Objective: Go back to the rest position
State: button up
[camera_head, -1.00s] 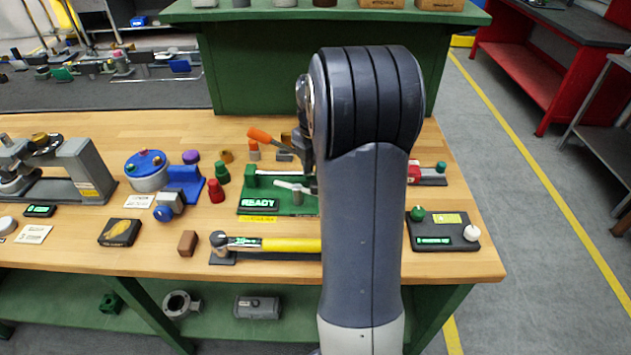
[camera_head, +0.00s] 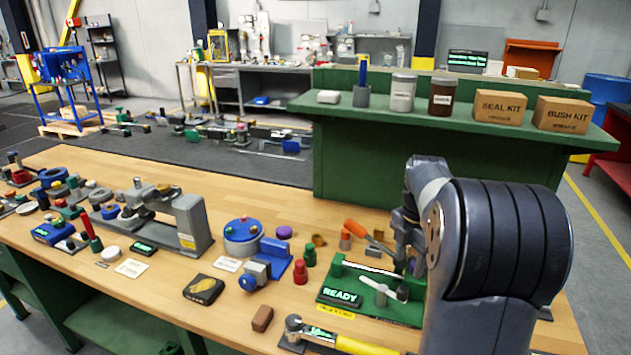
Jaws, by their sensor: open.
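My arm stands at the right of the head view, over the right part of the wooden workbench (camera_head: 130,285). My gripper (camera_head: 402,262) points down just above the green fixture, mostly hidden behind my arm's links; it is open, and nothing shows in its jaws. The green fixture (camera_head: 350,268) carries a lit READY display (camera_head: 341,298) and a pale lever (camera_head: 378,287). An orange-handled tool (camera_head: 360,230) slants beside my wrist; whether they touch cannot be told.
A yellow-handled torque wrench (camera_head: 360,346) lies at the front edge. A blue vise (camera_head: 270,270), a grey press (camera_head: 185,222) and a round blue-topped unit (camera_head: 242,236) stand left. A green shelf (camera_head: 450,112) with jars and kit boxes rises behind.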

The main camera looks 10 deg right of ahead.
aim_at(403, 289)
notch_tip(403, 289, down, 10)
jog(key=shift+r+p, duration=0.2)
jog(key=shift+p, duration=0.1)
jog(key=shift+a+r, duration=0.1)
jog(key=shift+s, duration=0.1)
